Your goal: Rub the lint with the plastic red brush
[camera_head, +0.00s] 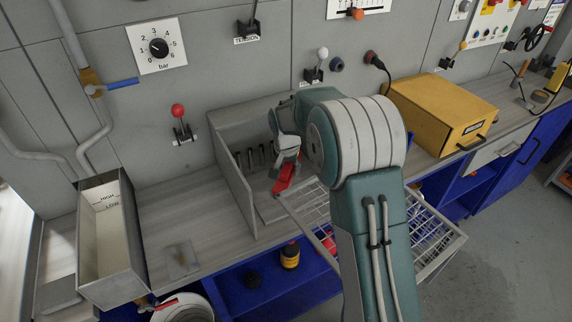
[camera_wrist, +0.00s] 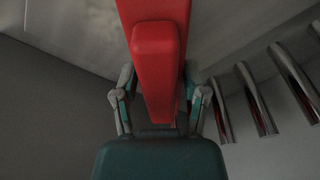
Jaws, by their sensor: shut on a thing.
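The red plastic brush (camera_head: 286,177) is held in my gripper (camera_head: 284,160), inside the open grey bay on the counter. In the wrist view the brush (camera_wrist: 160,60) runs up the middle between the gripper's fingers (camera_wrist: 160,100), which are closed about it. Its bristles are not visible. A thin, greyish, see-through patch (camera_head: 181,258) lies flat on the counter left of the bay; it may be the lint, but I cannot tell for certain. My gripper is well to the right of this patch.
A wire basket (camera_head: 440,250) juts out in front. An open-topped box (camera_head: 104,240) stands left; a yellow case (camera_head: 436,112) sits right.

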